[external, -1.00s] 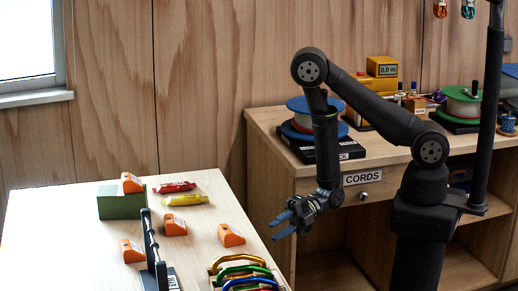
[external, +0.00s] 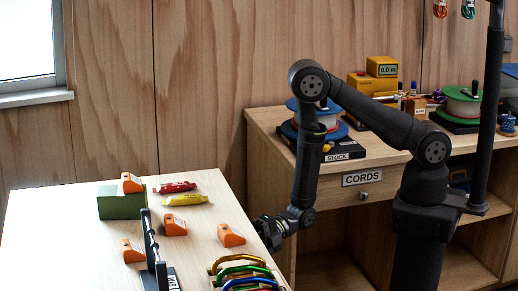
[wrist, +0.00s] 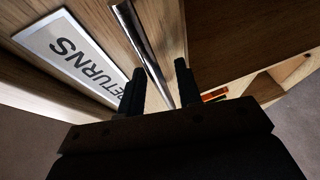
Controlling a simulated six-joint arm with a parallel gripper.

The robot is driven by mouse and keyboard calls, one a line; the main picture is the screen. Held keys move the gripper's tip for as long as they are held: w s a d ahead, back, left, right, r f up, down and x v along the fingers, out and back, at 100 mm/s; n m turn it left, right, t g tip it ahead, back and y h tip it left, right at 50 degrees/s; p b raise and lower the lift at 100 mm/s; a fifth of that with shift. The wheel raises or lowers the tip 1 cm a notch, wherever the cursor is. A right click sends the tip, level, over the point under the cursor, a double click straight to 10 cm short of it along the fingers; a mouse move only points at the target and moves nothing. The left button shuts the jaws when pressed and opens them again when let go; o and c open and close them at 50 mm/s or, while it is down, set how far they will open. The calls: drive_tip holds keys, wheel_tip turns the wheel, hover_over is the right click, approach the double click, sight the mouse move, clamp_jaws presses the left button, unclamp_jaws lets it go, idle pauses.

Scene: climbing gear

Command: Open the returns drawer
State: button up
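The returns drawer front (wrist: 40,80) shows in the wrist view as a wooden panel with a white RETURNS label (wrist: 75,60) at left. A shiny metal bar handle (wrist: 143,42) runs along it. My gripper (wrist: 160,88) has its two dark fingers apart, and the bar's near end lies between them in the picture. I cannot tell whether the fingers touch the bar. In the external view my gripper (external: 268,236) is at the right edge of the pale table; its fingertips and the drawer are hidden there.
A cabinet with a CORDS drawer (external: 362,178) stands behind my arm. Dark panels and an open shelf are at right in the wrist view.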

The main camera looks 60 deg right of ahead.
clamp_jaws()
drive_tip(key=shift+d, duration=0.1)
drive_tip(key=s+d, duration=1.6)
drive_tip(key=shift+s+d, duration=0.3)
unclamp_jaws()
